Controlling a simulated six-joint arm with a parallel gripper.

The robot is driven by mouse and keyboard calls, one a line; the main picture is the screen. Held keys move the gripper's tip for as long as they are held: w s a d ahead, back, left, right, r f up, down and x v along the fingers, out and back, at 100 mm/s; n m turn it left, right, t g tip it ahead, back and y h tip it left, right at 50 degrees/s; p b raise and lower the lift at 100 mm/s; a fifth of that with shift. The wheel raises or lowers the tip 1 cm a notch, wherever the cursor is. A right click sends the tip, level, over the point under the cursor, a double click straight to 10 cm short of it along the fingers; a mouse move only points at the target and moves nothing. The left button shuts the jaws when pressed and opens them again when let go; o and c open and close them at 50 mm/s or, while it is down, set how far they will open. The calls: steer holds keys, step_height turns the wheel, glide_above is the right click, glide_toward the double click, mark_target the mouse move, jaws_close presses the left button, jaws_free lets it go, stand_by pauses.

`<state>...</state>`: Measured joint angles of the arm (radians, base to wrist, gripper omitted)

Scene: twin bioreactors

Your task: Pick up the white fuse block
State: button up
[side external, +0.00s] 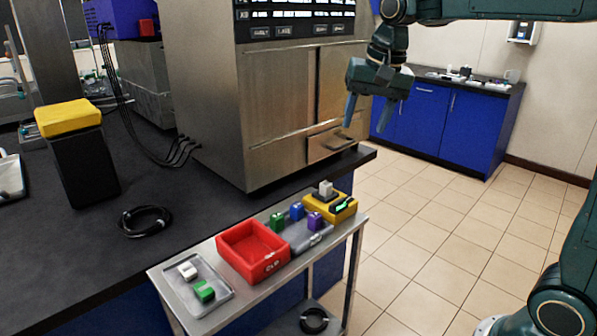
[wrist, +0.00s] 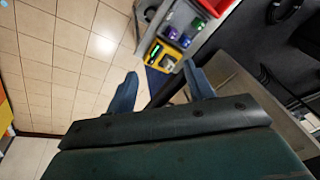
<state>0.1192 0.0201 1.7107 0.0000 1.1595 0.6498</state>
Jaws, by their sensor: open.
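A white block (side external: 187,271) lies on the grey metal tray (side external: 222,308) at the left end of the small cart, beside a green block (side external: 204,291). A second pale, whitish-grey block (side external: 326,188) sits on the yellow holder (side external: 345,214) at the cart's right end. I cannot tell for certain which is the white fuse block. My gripper (side external: 369,112) is open and empty, high above and to the right of the cart, apart from all blocks. Its two blue fingers also show in the wrist view (wrist: 160,77), with the yellow holder (wrist: 176,53) beyond them.
A red bin (side external: 250,272) stands between the metal tray and a grey tray with green, blue and purple blocks (side external: 314,221). A steel cabinet (side external: 215,110) rises behind the cart on the dark bench (side external: 90,250). Open tiled floor (side external: 430,240) lies to the right.

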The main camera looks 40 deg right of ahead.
steer(key=w+d+f+m+g, duration=0.1)
steer(key=w+d+f+m, duration=0.1)
steer(key=w, duration=0.3)
steer(key=w+d+f+m, duration=0.2)
steer(key=w+f, duration=0.1)
steer(key=w, duration=0.3)
steer(key=m+g, duration=0.2)
steer(key=m, duration=0.3)
glide_above(323, 185)
step_height(323, 185, down, 9)
steer(key=shift+f, duration=4.25)
steer(key=shift+f, duration=2.6)
